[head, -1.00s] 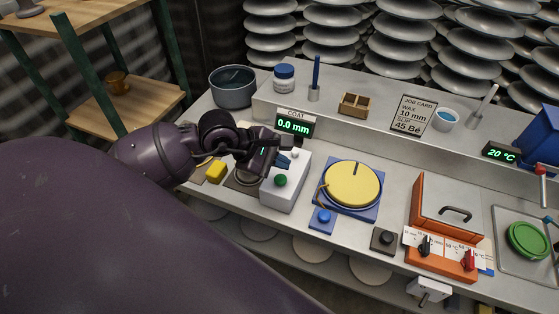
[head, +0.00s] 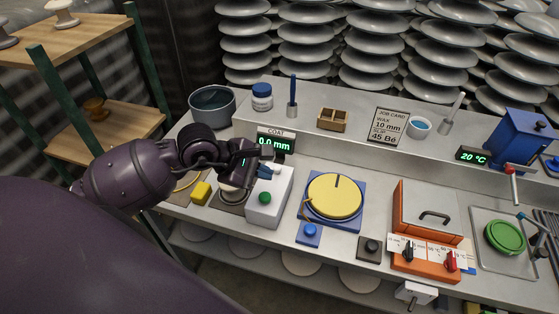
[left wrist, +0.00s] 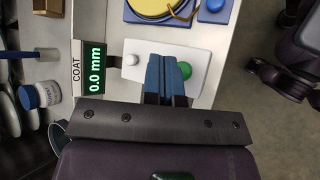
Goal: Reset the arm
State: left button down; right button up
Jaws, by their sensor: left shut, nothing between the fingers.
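My left arm comes in from the left in the head view. My left gripper (head: 268,167) is shut and empty, over the left end of the bench near the white box with the green button (head: 268,200). In the left wrist view the shut blue fingertips (left wrist: 167,80) lie in front of the white box (left wrist: 135,75), hiding part of it. Its green button (left wrist: 186,70) shows beside the fingers; any gap to the box is hard to judge. The coat display (head: 276,143) reads 0.0 mm.
The yellow disc (head: 335,195) on its blue base, the orange box (head: 428,215) and the green round lid (head: 504,237) stand to the right. A grey pot (head: 212,106) and a wooden shelf (head: 115,115) are near my left arm. A raised ledge runs along the back.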

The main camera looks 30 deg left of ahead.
pick_arm(q)
jog(key=s+d+r+n+t+h, duration=0.1)
jog(key=d+r+n+t+h, duration=0.4)
jog(key=d+r+n+h, duration=0.25)
jog(key=a+r+n+t+y, duration=0.4)
jog(key=n+t, duration=0.3)
jog(key=n, duration=0.4)
jog(key=s+a+f+n+g+y, duration=0.3)
jog(key=a+f+n+y, duration=0.35)
jog(key=n, duration=0.75)
jog(key=s+a+f+n+g+y, duration=0.2)
jog(key=s+a+f+n+y, duration=0.15)
jog(key=n+y, duration=0.75)
jog(key=s+d+f+n+g+h, duration=0.65)
jog(key=s+f+n+g, duration=0.35)
jog(key=s, duration=0.2)
jog(key=w+f+m+t+h, duration=0.1)
jog(key=w+f+t, duration=0.6)
jog(key=f, duration=0.3)
jog(key=shift+w+a+f+t, duration=0.2)
jog(key=shift+w+f+t, duration=0.1)
jog(key=shift+w+f, duration=0.1)
